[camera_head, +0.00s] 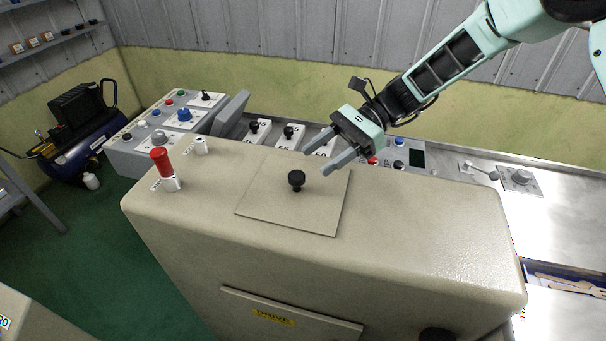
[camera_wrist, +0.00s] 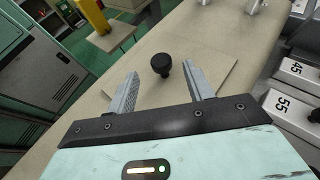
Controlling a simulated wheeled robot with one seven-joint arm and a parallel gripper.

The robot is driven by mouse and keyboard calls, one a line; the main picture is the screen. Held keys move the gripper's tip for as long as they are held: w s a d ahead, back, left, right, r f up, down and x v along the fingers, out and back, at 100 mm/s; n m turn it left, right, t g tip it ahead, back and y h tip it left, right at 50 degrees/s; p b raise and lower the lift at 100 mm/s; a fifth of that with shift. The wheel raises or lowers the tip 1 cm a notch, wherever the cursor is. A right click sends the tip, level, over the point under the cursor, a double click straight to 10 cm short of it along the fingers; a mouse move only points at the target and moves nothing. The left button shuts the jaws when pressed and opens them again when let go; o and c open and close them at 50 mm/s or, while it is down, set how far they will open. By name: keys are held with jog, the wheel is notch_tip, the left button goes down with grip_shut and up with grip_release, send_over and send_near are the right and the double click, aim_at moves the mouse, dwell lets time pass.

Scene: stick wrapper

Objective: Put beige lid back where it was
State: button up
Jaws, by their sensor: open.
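The beige lid (camera_head: 280,211) is a flat square plate with a black knob (camera_head: 297,180) near its middle. It lies on the top of the beige machine housing (camera_head: 420,240). My gripper (camera_head: 318,163) is open and empty, above and just to the right of the knob in the head view. In the wrist view the knob (camera_wrist: 161,66) appears ahead of and between the spread fingers of my gripper (camera_wrist: 160,85), apart from them. Part of the lid (camera_wrist: 215,80) shows behind the fingers there. Whether the lid sits flush in an opening cannot be told.
The housing's right top is clear. A blue compressor (camera_head: 85,135) stands at far left.

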jog(key=b+v, duration=0.1)
jog(key=v, duration=0.4)
jog(key=shift+w+d, duration=0.1)
jog(key=shift+d, duration=0.05)
jog(key=s+d+n+t+h, duration=0.2)
jog(key=s+n, duration=0.4)
jog(key=s, duration=0.3)
jog(key=s+d+r+n+t+h, duration=0.1)
jog(key=s+d+n+t+h, duration=0.2)
jog(key=s, duration=0.6)
jog(key=s+d+n+t+h, duration=0.2)
jog(key=s+d+n+h, duration=0.3)
jog(key=s+n, duration=0.4)
jog(key=shift+s+r+n+t+h, duration=0.3)
jog(key=shift+n, duration=0.2)
jog(key=shift+f+b, duration=0.95)
